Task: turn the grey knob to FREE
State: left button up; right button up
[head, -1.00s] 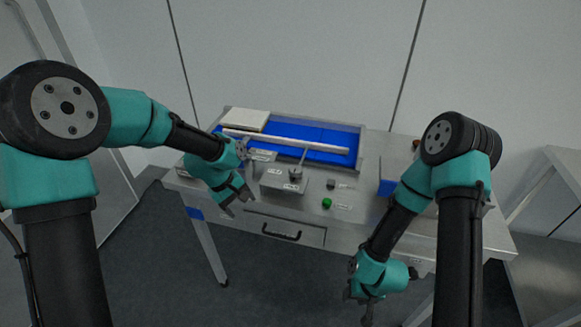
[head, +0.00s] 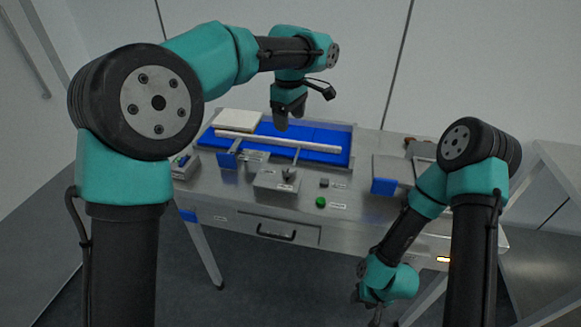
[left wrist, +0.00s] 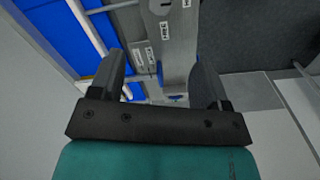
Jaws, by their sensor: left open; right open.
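A grey knob (head: 288,174) stands on top of a grey metal box (head: 268,182) near the front of the table. White labels lie around it, too small to read in the head view. My left gripper (head: 282,124) is open and empty, raised behind and above the knob, pointing down and touching nothing. In the left wrist view its two fingers (left wrist: 156,75) are apart, and the labelled box (left wrist: 178,35) shows beyond them. My right gripper (head: 374,312) hangs low in front of the table, far from the knob; its fingers are partly cut off by the frame.
A blue-lined tray (head: 325,145) with a pale bar (head: 270,137) across it lies behind the box. A green button (head: 320,202) and a small dark block (head: 324,183) sit right of the box. A drawer handle (head: 276,233) sticks out in front.

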aim_at(290, 168)
pick_arm(q)
notch_tip(290, 168, down, 18)
jog(key=shift+r, duration=0.25)
dwell(0.5)
jog(key=shift+c, duration=0.5)
jog(key=c, duration=0.8)
